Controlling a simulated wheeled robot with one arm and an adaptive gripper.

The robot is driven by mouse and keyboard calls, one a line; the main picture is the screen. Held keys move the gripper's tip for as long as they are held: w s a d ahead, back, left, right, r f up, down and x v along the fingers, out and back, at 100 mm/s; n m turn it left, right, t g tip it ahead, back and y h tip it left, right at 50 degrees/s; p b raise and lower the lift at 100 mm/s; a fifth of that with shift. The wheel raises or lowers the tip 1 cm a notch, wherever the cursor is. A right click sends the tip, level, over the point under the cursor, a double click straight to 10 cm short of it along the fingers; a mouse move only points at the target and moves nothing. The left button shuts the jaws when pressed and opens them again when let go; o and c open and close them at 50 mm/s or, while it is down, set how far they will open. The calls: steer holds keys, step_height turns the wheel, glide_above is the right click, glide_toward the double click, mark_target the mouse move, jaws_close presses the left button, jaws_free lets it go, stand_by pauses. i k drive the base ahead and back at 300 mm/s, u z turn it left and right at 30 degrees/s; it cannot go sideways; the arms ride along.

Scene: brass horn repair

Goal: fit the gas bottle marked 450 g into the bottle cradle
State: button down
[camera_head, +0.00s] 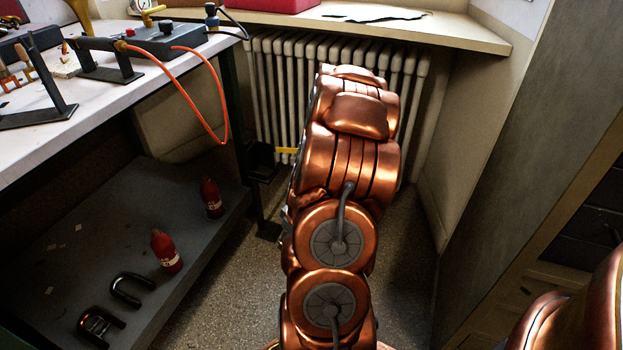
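Two red bottles stand on the grey lower shelf under the workbench. One bottle (166,254) is near the middle of the shelf and the other bottle (212,199) is farther back, by the shelf's right edge. Both have pale labels, but the print is too small to read, so I cannot tell which is marked 450 g. I cannot make out a bottle cradle for certain. A dark fixture (261,161) with a yellow strip beside it is near the bench leg, partly hidden by my copper-coloured arm. My gripper is not in view.
Two black U-shaped pieces (131,290) lie at the shelf's front (60,262). An orange hose (203,120) hangs from the bench top (90,92). A radiator (272,85) stands behind my arm; a grey cabinet side (515,150) is at right. Speckled floor (215,300) shows between shelf and arm.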

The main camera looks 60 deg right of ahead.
mark_target(259, 156)
steer(key=z, duration=0.3)
steer(key=k, duration=0.65)
steer(key=z, duration=0.5)
steer(key=i, duration=0.9)
steer(key=u, duration=0.25)
